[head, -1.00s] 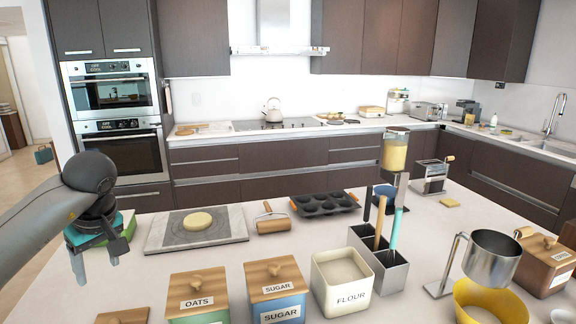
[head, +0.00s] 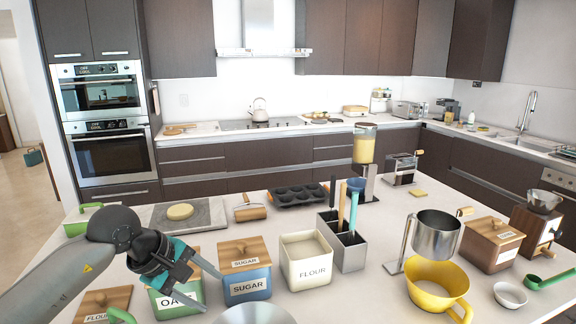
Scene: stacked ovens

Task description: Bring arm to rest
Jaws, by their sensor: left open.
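My left gripper (head: 203,284) comes in from the left in the head view. Its two dark fingers are spread, with nothing between them. It hangs over the near part of the island counter, in front of the oats canister (head: 176,298) and partly hiding it. The blue sugar canister (head: 246,285) stands just right of the fingers. From this view I cannot tell whether the fingers touch either canister. My right gripper is not in view.
A yellow bowl (head: 437,292) and a metal sifter (head: 437,234) are further right. A board with dough (head: 180,212) lies behind. Stacked ovens (head: 104,124) stand at the back left.

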